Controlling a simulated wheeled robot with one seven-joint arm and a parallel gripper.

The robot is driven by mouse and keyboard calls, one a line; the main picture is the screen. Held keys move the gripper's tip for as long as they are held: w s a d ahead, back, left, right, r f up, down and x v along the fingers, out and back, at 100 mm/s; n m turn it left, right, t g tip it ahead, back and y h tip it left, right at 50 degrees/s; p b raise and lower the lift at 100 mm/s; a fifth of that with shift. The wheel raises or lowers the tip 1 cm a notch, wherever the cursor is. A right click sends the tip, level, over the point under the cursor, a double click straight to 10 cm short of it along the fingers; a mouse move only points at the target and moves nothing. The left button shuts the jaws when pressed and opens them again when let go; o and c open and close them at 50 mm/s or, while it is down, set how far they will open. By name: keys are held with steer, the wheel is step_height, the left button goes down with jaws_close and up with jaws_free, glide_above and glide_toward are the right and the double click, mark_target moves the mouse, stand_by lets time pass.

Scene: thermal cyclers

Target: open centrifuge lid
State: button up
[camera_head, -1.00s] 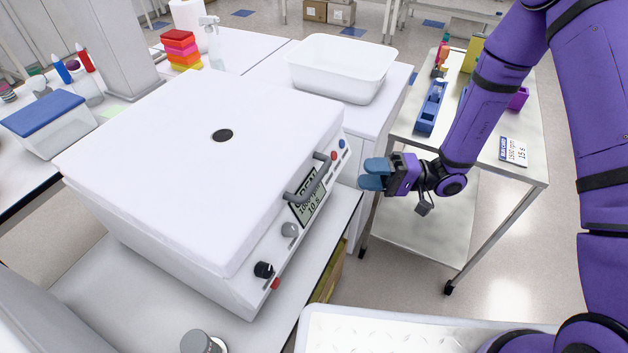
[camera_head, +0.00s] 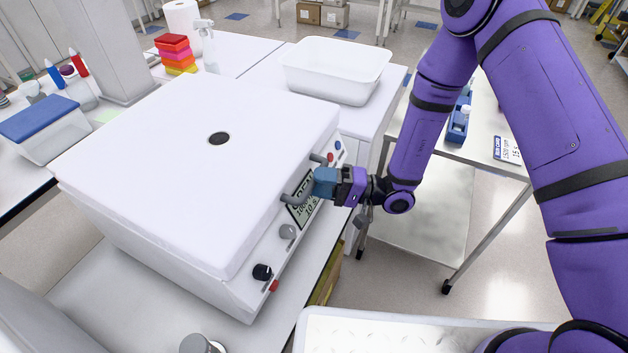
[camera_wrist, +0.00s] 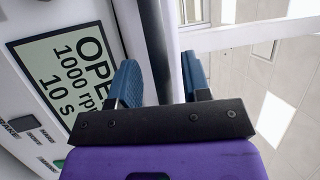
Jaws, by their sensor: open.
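The white centrifuge (camera_head: 190,180) stands on the bench with its lid (camera_head: 150,150) down. A grey bar handle (camera_head: 290,197) sticks out from its front edge, above a display (camera_head: 302,212). My gripper (camera_head: 318,184) is at the handle, in front of the display. In the wrist view, the blue fingers (camera_wrist: 162,82) are open, with the grey handle bar (camera_wrist: 158,40) running between them. The bar lies closer to the left finger than to the right. The display (camera_wrist: 68,75) there reads 1000 and 10 s. I cannot tell whether either finger touches the bar.
Knobs (camera_head: 262,271) and small buttons line the front panel. A white tub (camera_head: 337,70) stands on the bench behind. A metal cart (camera_head: 480,150) with a blue rack is behind my arm. A blue-lidded box (camera_head: 40,125) is at the left.

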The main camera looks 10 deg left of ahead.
steer(key=shift+a+r, duration=0.15)
steer(key=shift+a, duration=0.65)
